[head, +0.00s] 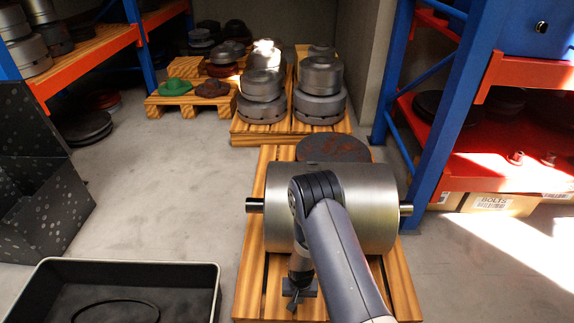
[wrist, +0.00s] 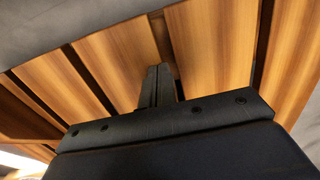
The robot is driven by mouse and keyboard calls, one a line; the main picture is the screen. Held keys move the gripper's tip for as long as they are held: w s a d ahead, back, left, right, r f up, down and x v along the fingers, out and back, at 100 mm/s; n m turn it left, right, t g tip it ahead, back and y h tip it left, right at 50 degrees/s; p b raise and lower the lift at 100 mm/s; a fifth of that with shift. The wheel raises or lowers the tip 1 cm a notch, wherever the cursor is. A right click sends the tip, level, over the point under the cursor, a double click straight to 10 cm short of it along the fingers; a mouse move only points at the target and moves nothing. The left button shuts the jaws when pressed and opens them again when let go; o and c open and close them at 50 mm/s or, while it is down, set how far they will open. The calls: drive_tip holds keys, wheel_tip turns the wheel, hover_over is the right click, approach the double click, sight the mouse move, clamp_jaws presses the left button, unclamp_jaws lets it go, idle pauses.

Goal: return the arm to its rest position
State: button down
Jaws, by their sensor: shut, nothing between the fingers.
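My gripper (head: 293,301) hangs low in front of a large metal rotor, over the near part of a wooden pallet. Its fingers are together with nothing between them, and they also show in the wrist view (wrist: 157,85) above the pallet slats (wrist: 118,62). The rotor (head: 367,205) is a grey cylinder with a shaft end on each side, lying crosswise on the pallet (head: 250,270). My arm passes in front of the rotor and hides its middle. Whether the fingertips touch the pallet I cannot tell.
A black tray (head: 212,268) stands on the floor at the lower left. A blue and orange rack (head: 440,130) rises close on the right. A rusty disc (head: 333,148) lies behind the rotor, and stacked metal parts (head: 321,76) stand farther back. Bare floor (head: 165,190) is left of the pallet.

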drive_tip(key=s+p, duration=0.1)
drive_tip(key=s, duration=0.1)
drive_tip(key=s+p, duration=0.1)
drive_tip(key=s, duration=0.2)
drive_tip(key=s+p, duration=0.1)
drive_tip(key=s, duration=0.2)
drive_tip(key=shift+a+r, duration=0.1)
drive_tip(key=shift+r, duration=0.25)
wheel_tip(320, 180, up, 9)
drive_tip(key=p, duration=0.3)
drive_tip(key=shift+r, duration=0.2)
